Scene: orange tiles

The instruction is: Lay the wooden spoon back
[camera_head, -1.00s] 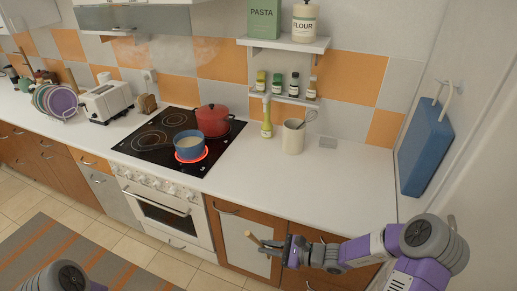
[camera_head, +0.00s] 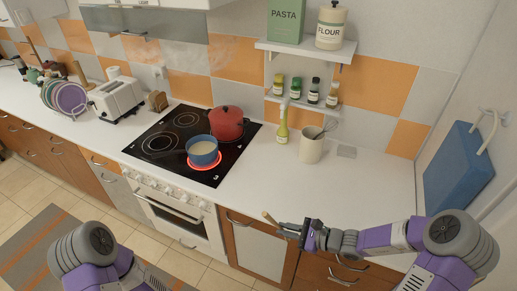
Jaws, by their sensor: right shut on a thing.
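The wooden spoon (camera_head: 267,216) shows only as a short tan piece poking out from my right gripper (camera_head: 286,228). The rest of the spoon is hidden by the gripper or too small to make out. My right gripper is shut on it, at the counter's front edge in the picture. My left arm shows at the lower left, but its gripper is out of view.
A blue pot (camera_head: 203,151) of pale liquid sits on a glowing red burner. A red lidded pot (camera_head: 229,123) stands behind it. The white counter (camera_head: 300,190) is clear in front.

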